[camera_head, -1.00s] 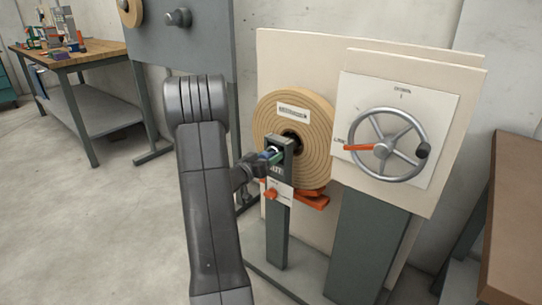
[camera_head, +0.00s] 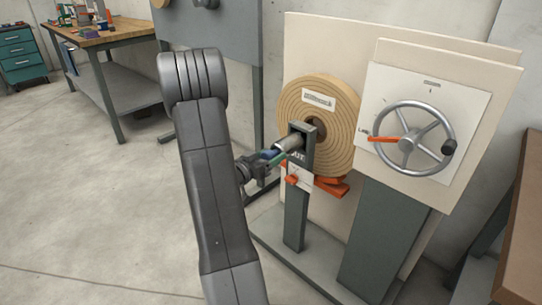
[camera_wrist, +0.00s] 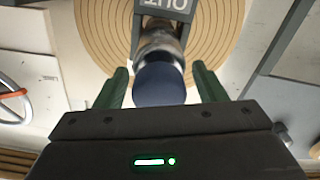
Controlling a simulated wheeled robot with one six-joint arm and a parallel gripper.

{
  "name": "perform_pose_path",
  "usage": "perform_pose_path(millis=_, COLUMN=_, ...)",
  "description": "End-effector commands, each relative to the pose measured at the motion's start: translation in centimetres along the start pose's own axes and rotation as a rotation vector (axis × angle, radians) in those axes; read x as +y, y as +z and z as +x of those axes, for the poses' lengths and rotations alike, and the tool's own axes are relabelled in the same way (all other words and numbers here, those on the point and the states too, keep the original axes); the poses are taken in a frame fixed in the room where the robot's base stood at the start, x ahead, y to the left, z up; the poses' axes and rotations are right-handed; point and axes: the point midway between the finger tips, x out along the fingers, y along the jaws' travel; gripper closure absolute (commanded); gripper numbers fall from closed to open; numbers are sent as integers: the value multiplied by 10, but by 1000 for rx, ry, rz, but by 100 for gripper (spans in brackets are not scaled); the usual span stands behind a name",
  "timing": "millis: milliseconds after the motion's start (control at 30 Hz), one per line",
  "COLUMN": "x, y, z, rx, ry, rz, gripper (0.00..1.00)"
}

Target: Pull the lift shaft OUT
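The lift shaft (camera_head: 289,143) is a silver rod with a blue end knob (camera_wrist: 160,84). It sticks out from the grey bracket (camera_head: 308,151), which is marked OUT, in front of the tan roll (camera_head: 343,128). My gripper (camera_head: 268,158) is at the shaft's outer end, on the left side of the bracket in the head view. The shaft's inner end is hidden by the bracket.
A spoked handwheel (camera_head: 411,139) with an orange pointer is on the panel at right. Orange parts (camera_head: 330,186) sit under the roll. A wooden workbench (camera_head: 108,33) stands at back left, and a brown surface (camera_head: 515,225) at far right. The floor at left is clear.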

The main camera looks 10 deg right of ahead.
Motion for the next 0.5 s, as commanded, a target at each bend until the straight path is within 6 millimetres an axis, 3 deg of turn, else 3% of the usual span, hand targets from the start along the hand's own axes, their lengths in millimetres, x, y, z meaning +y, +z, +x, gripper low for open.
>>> perform_pose_path(millis=267, x=-1, y=-2, z=-10, rx=1, ry=-2, rz=0, gripper=36)
perform_pose_path(millis=500, x=-1, y=-3, z=-60, rx=3, ry=-6, rz=-2, gripper=36)
